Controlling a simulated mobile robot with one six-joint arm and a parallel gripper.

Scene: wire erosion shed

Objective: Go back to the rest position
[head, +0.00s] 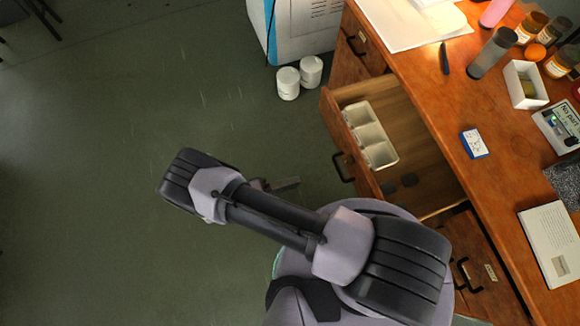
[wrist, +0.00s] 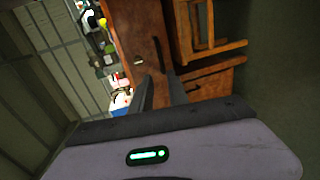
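My gripper (wrist: 153,78) shows in the wrist view as two dark fingers with a gap between them. It is open, and nothing is seen between the fingers. In the head view only a small dark part of my gripper (head: 284,185) shows behind my forearm, over the green floor, left of the open drawer (head: 415,160). It is apart from the drawer and the desk. My folded arm crosses the lower middle of the head view and hides part of the drawer front.
The wooden desk (head: 440,100) stands at the right, its drawer pulled out with a white divided tray (head: 370,135) inside. Bottles, a white box (head: 526,84) and a blue-and-white box (head: 474,143) are on top. Two white tubs (head: 288,83) stand on the floor. The floor at left is clear.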

